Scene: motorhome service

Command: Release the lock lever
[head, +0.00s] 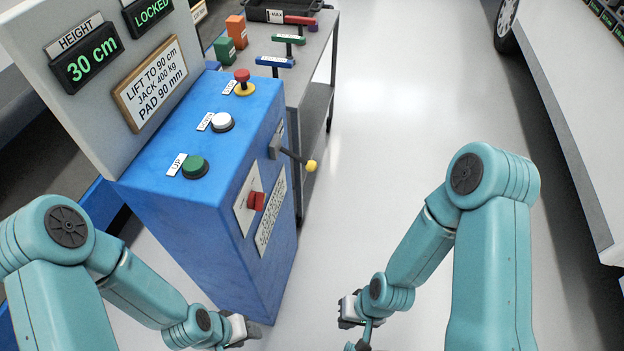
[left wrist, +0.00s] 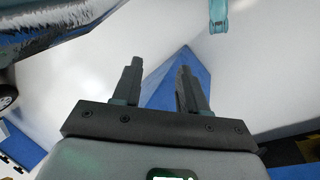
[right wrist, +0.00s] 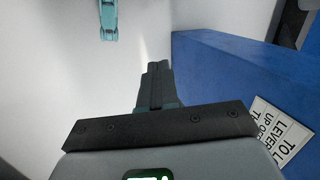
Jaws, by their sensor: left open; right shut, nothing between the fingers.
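The lock lever (head: 296,157) is a dark rod with a yellow knob (head: 311,166). It sticks out from the right side face of the blue control cabinet (head: 255,130). The status display (head: 152,12) reads LOCKED. My right gripper (head: 352,318) is low, to the right of the cabinet and apart from the lever; its fingers are closed together and empty in the right wrist view (right wrist: 155,86). My left gripper (head: 240,330) is low at the cabinet's bottom front. Its fingers are apart and empty in the left wrist view (left wrist: 158,85). The lever is not visible in either wrist view.
The cabinet has a green UP button (head: 195,167), a white button (head: 222,122), a red mushroom button (head: 243,84) and a red side switch (head: 256,201). A cart (head: 312,75) with coloured T-handles stands behind. Floor right of the cabinet is clear up to the motorhome side (head: 570,100).

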